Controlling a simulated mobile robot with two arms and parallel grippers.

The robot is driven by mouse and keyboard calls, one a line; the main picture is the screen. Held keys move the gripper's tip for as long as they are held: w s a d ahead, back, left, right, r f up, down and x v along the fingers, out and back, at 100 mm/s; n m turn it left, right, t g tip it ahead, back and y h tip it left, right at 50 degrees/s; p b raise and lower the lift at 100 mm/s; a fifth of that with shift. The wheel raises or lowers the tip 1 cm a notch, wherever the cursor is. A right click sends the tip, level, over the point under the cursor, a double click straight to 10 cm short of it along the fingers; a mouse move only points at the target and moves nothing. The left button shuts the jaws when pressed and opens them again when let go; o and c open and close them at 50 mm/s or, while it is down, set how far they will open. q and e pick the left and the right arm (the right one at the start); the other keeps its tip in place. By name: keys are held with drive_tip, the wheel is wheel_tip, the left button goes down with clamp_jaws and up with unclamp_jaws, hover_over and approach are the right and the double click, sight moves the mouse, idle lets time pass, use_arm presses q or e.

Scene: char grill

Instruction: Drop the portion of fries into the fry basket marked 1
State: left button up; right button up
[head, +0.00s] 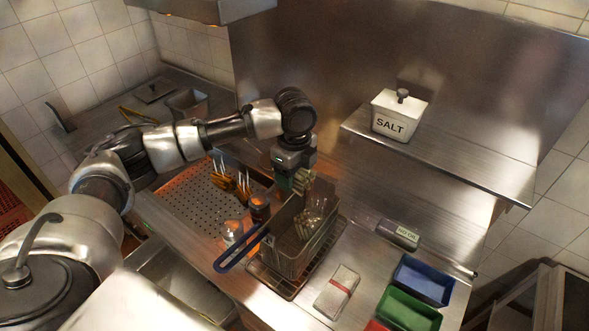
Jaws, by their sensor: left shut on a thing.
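My left gripper (292,165) points down just beyond the back edge of the wire fry basket (285,262). The basket has a blue handle (240,252) reaching to the lower left and stands on a dark wire rack. Something pale and wiry shows inside the basket, too unclear to name. I cannot make out a number on the basket. My right gripper is not in view.
A perforated tray (190,196) with orange-handled tools lies left of the basket, beside two shakers (232,232). A wrapped white packet (338,290), blue (424,280) and green (408,309) bins are at right. A salt box (398,115) stands on the shelf.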

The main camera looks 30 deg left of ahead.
use_arm(q)
drive_tip(key=o, duration=0.7)
drive_tip(key=shift+c, duration=0.2)
drive_tip(key=o, duration=0.3)
drive_tip(key=shift+w+f, duration=0.1)
drive_tip(key=shift+w, duration=0.15)
drive_tip(key=shift+o, duration=0.2)
drive_tip(key=shift+s, duration=0.1)
drive_tip(key=shift+r, duration=0.35)
wheel_tip(320, 180, up, 10)
drive_tip(key=b, duration=0.3)
